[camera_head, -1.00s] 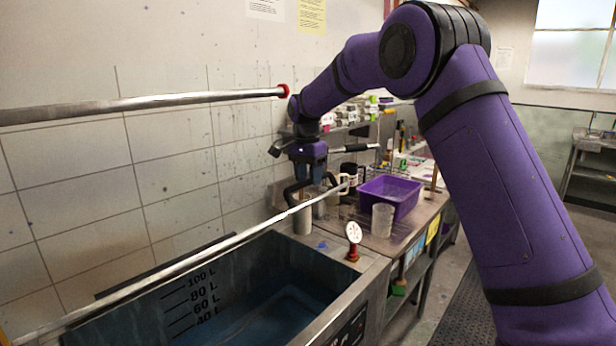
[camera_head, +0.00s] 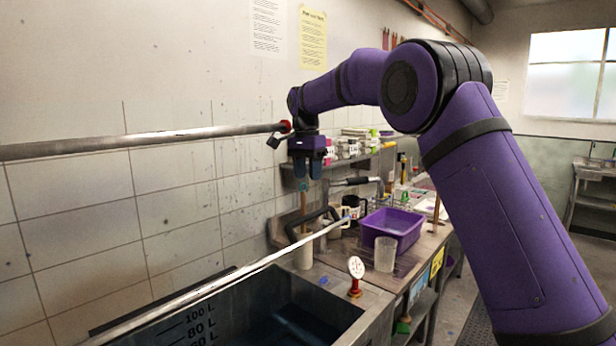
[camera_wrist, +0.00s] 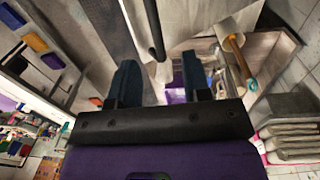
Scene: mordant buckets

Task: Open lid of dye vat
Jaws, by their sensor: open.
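The dye vat (camera_head: 372,312) is at the lower left in the head view, its dark interior and litre marks exposed. Its lid (camera_head: 235,273) shows nearly edge-on as a thin pale strip, tilted up to the right with its free end raised above the rim. A black bar handle (camera_head: 292,226) sits near that free end; a black bar that looks like it also shows in the wrist view (camera_wrist: 153,30). My gripper (camera_head: 308,176) points down above the handle, apart from it. Its two fingers (camera_wrist: 160,66) are spread and empty. The lid's left end is out of frame.
A red-tipped metal pipe (camera_head: 140,140) runs along the wall at the left. A dial on a red base (camera_head: 355,272) stands at the vat's right rim. The bench beyond holds a purple tub (camera_head: 393,222) and a clear beaker (camera_head: 385,254). A shelf (camera_head: 345,160) is behind my gripper.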

